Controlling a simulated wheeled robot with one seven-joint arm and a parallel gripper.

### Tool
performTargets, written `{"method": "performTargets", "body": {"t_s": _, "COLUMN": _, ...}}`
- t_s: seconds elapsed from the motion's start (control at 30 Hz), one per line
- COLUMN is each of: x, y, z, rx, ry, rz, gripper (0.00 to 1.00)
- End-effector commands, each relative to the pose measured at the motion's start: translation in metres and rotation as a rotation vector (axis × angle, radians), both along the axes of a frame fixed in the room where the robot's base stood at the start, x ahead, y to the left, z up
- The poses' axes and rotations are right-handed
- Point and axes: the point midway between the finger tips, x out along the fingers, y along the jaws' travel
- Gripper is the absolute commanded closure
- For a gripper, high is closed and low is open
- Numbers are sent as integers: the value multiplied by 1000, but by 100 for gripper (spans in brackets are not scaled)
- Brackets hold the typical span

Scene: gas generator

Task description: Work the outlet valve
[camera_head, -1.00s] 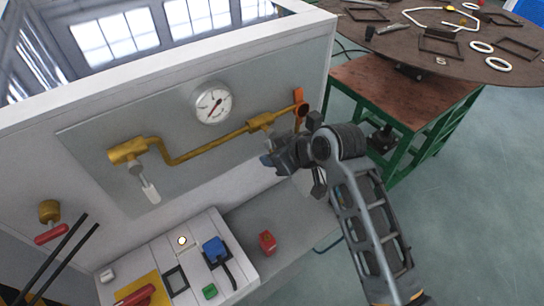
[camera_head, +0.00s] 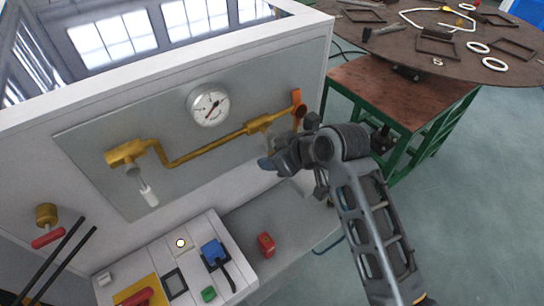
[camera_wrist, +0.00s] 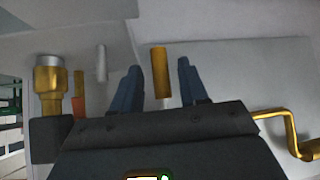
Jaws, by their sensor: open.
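A brass pipe (camera_head: 205,150) runs along the grey panel. Its right end carries an orange lever (camera_head: 297,98) beside a round brass opening; its left fitting (camera_head: 126,152) has a white-tipped handle (camera_head: 148,194) hanging below. Which of these is the outlet valve is not marked. My gripper (camera_head: 268,163) is just below the pipe's right part and hides some of the panel. In the wrist view my gripper (camera_wrist: 157,85) is open, with a brass cylinder (camera_wrist: 160,72) on a pale stem showing between its blue fingers. Contact cannot be told. An orange piece (camera_wrist: 78,106) is left of the fingers.
A pressure gauge (camera_head: 209,105) sits above the pipe. Below stand a white control box (camera_head: 203,254) with a blue switch (camera_head: 214,251) and a red block (camera_head: 266,243). A round brown table (camera_head: 405,45) with loose parts is at right. Floor at lower right is clear.

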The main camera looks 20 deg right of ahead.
Motion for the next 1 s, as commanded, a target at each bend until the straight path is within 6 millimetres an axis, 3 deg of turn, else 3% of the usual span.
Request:
{"method": "performTargets", "body": {"t_s": 0.43, "x": -40, "y": -20, "z": 43, "rx": 0, "ry": 0, "rz": 0, "gripper": 56}}
{"method": "performTargets", "body": {"t_s": 1.0, "x": -43, "y": -21, "z": 46, "rx": -1, "ry": 2, "rz": 0, "gripper": 56}}
